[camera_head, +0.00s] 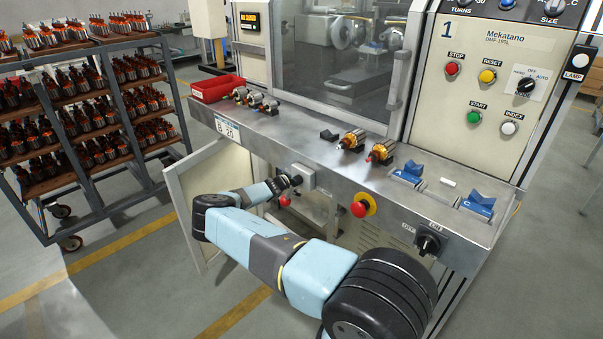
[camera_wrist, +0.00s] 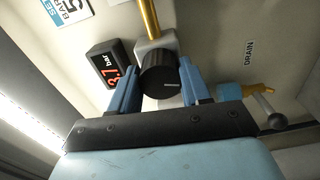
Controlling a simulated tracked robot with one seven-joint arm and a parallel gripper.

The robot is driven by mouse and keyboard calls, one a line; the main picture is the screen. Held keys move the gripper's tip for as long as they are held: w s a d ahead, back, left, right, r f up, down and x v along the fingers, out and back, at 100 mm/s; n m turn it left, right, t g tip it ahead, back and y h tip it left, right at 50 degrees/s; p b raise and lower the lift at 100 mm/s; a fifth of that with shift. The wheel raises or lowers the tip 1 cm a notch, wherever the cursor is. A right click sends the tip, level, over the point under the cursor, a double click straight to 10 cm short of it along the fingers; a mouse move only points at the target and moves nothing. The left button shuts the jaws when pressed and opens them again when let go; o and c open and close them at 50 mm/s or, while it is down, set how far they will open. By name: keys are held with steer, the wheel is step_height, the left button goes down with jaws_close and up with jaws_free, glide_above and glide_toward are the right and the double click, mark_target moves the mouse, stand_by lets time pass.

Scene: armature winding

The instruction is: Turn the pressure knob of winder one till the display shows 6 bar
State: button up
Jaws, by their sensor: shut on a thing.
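The black pressure knob (camera_wrist: 158,82) sits at the middle of the wrist view, under a grey fitting with a brass-coloured pipe. My gripper (camera_wrist: 158,70) has its two blue fingers on either side of the knob and is shut on it. The display (camera_wrist: 112,64), left of the knob, is tilted in the picture and reads 3.7 bar in red. In the head view, my arm reaches to the lower front of winder one (camera_head: 478,75), by the open cabinet door. The knob and display cannot be made out there.
The open cabinet door (camera_head: 215,185) stands near my forearm. A rack (camera_head: 165,90) stands left.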

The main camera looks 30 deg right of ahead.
steer(key=shift+s+d+f+m, duration=0.4)
steer(key=shift+s+d+m, duration=0.05)
steer(key=shift+s+m, duration=0.1)
steer(key=o, duration=0.8)
steer(key=shift+o, duration=1.2)
steer(key=shift+w+a+r, duration=0.15)
steer(key=shift+w+a, duration=0.05)
steer(key=shift+w, duration=0.05)
steer(key=shift+w+a+r, duration=0.1)
steer(key=shift+a, duration=0.05)
steer(key=v, duration=1.3)
steer(key=shift+a, duration=0.3)
